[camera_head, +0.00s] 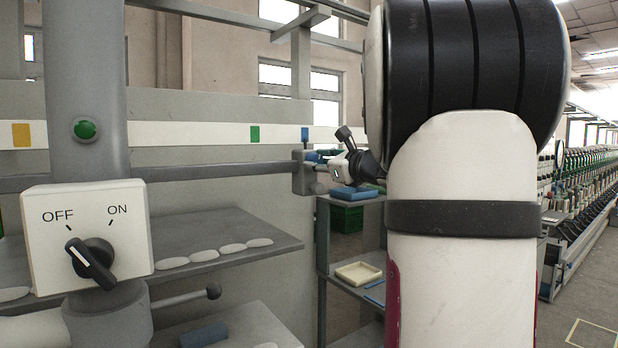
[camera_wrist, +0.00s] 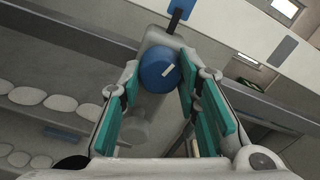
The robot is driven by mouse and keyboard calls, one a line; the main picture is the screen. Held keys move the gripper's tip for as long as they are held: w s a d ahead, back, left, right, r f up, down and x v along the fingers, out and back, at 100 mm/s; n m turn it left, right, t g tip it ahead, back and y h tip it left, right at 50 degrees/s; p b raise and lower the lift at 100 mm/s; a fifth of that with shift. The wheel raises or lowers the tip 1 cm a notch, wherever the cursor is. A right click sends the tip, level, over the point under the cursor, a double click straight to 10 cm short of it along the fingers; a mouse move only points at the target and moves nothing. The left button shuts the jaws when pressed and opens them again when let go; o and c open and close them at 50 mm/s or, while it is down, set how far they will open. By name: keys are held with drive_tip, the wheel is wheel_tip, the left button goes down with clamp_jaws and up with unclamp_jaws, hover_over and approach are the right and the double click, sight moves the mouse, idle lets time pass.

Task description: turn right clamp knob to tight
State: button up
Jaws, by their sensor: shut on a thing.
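The right clamp knob (camera_wrist: 156,72) is a round blue knob with a short white mark, on a grey clamp block in the upper middle of the wrist view. The teal pads of my gripper (camera_wrist: 159,76) stand on either side of it, shut on it near the fingertips. In the head view the clamp block (camera_head: 304,181) sits on the grey horizontal bar, and my gripper (camera_head: 334,163) reaches it from the right. There the knob is mostly hidden by my gripper. I see no tight or loose lettering beside it.
A blue tab (camera_head: 304,134) stands above the clamp on the white rail (camera_head: 205,134). An OFF/ON switch box (camera_head: 48,262) is at left, its handle towards OFF. A shelf (camera_head: 232,226) with pale oval pieces lies below the bar. A rack with a shallow tray (camera_head: 358,273) stands behind.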

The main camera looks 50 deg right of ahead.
drive_tip(key=n+b, duration=0.3)
drive_tip(key=b, duration=0.1)
drive_tip(key=n+b, duration=0.3)
drive_tip(key=b, duration=0.1)
drive_tip(key=shift+w+f+b, duration=0.1)
drive_tip(key=shift+f+b, duration=0.1)
drive_tip(key=shift+b, duration=0.2)
drive_tip(key=n+b, duration=0.5)
drive_tip(key=shift+d+r, duration=0.1)
drive_tip(key=shift+r, duration=0.1)
drive_tip(key=shift+n+b, duration=0.3)
drive_tip(key=shift+n, duration=0.1)
drive_tip(key=o, duration=1.2)
drive_tip(key=v, duration=1.2)
drive_tip(key=shift+s, duration=0.25)
